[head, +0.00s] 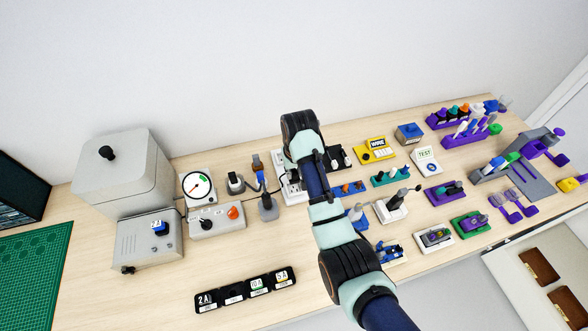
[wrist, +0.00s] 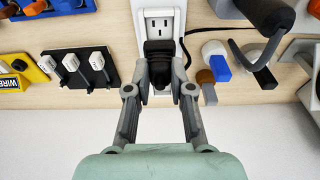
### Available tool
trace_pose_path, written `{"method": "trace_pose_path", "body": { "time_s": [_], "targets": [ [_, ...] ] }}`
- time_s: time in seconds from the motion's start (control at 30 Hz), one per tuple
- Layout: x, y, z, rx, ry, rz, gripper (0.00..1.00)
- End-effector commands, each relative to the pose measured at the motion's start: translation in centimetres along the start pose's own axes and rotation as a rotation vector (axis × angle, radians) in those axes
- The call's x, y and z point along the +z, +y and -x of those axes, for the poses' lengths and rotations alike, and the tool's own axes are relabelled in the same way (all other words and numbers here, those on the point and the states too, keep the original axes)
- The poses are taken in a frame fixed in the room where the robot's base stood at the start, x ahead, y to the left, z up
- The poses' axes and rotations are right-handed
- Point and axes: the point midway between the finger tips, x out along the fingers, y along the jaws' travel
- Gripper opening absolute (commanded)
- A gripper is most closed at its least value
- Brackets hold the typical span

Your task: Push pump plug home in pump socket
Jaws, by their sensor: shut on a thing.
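The pump plug (wrist: 160,60) is black and sits between the fingers of my gripper (wrist: 160,90) in the wrist view. My gripper is shut on it. The plug overlaps the lower outlet of a white socket strip (wrist: 162,22), which I take for the pump socket. One outlet with slots shows uncovered above the plug. I cannot tell how deep the plug sits. In the head view the white strip (head: 292,191) shows in part beside my arm, which hides the plug and fingertips.
A black block (wrist: 85,68) with white plugs stands left of the strip in the wrist view. Blue and brown pegs (wrist: 219,68) stand to its right. In the head view a gauge (head: 198,186) and a grey control box (head: 216,220) lie left. A fuse panel (head: 246,289) lies in front.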

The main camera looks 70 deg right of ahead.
Motion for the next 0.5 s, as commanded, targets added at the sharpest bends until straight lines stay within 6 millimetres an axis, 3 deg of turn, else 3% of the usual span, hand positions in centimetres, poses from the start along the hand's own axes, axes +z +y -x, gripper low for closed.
{"method": "trace_pose_path", "body": {
  "time_s": [0.5],
  "targets": [
    [0.9,0.0,-4.9,0.0,-0.001,0.0,0.0]
  ]
}}
